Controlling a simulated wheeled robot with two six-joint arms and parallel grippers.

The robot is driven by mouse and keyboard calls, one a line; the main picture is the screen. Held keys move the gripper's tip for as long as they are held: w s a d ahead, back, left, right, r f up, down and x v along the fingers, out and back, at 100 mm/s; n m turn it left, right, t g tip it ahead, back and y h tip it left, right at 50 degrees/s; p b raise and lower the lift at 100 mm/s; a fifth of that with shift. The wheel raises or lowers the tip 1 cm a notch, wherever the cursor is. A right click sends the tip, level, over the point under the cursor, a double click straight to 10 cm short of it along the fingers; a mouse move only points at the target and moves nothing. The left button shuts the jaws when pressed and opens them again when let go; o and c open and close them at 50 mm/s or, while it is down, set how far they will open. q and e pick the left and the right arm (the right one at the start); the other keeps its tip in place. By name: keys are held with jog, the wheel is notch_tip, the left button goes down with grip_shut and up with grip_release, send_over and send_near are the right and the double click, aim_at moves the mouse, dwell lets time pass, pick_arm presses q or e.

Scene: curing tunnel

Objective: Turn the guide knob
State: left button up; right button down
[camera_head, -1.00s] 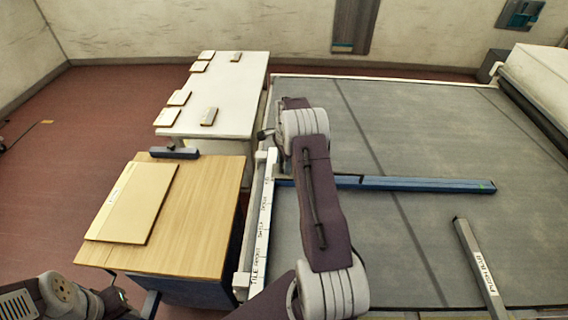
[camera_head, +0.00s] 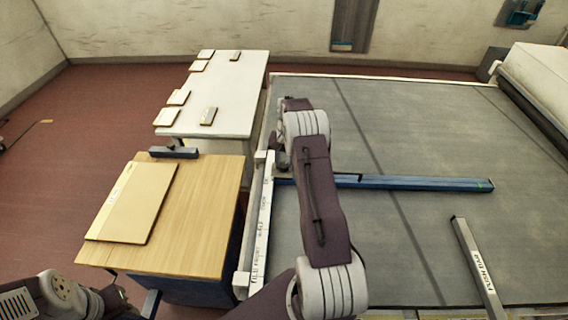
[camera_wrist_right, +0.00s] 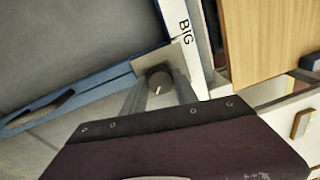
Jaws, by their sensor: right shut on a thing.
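The guide knob (camera_wrist_right: 160,83) is a dark round knob with a short pale mark. It sits on a grey block at the end of the blue guide bar (camera_wrist_right: 85,93), beside a white strip (camera_wrist_right: 185,38) reading "BIG". My right gripper (camera_wrist_right: 160,88) is shut on the knob, one grey finger on each side. In the head view, the blue guide bar (camera_head: 400,182) lies across the grey belt, and the lettered white strip (camera_head: 262,225) runs along the belt's left edge.
A wooden-topped table (camera_head: 205,225) with a flat tan panel (camera_head: 133,203) stands left of the belt (camera_head: 440,130). Behind it is a white table (camera_head: 235,95) with several small blocks. A grey labelled bar (camera_head: 475,262) lies on the belt at right.

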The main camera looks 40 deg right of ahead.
aim_at(285, 164)
jog(key=n, duration=0.5)
jog(key=shift+w+r, duration=0.1)
jog(key=shift+n, duration=1.1)
jog(key=c, duration=0.9)
grip_release()
jog(key=shift+c, duration=0.2)
jog(key=shift+a, duration=0.1)
notch_tip(285, 164, up, 9)
jog(key=b, duration=0.1)
jog(key=shift+s+d, duration=0.2)
jog(key=shift+d, duration=0.05)
